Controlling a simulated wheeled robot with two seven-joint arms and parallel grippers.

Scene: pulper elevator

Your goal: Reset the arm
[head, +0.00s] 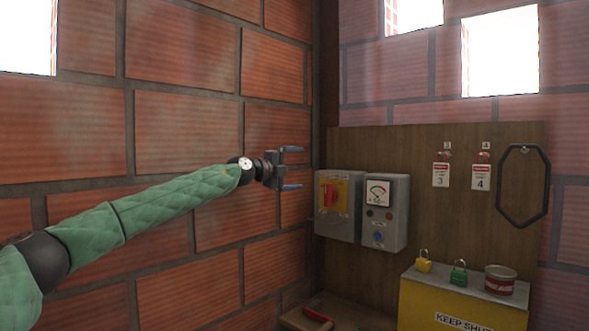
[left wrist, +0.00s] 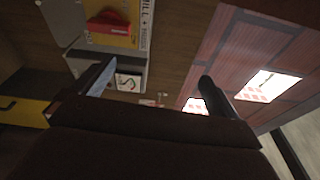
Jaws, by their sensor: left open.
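My left gripper (head: 291,168) is at the end of my green-sleeved left arm, stretched out to the right in the head view. Its two blue-tipped fingers are apart with nothing between them. It is in front of the brick wall, up and to the left of the grey switch box. In the left wrist view the two dark fingers (left wrist: 158,82) are spread, with the wooden board and brick wall beyond. My right gripper is in neither view.
A wooden board (head: 415,160) carries a switch box (head: 338,222) with a red handle, a gauge box (head: 385,230), two tags and a black hoop (head: 501,203). A yellow cabinet (head: 415,302) bears two padlocks and a red tin (head: 499,281). A red-handled tool (head: 318,315) lies low.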

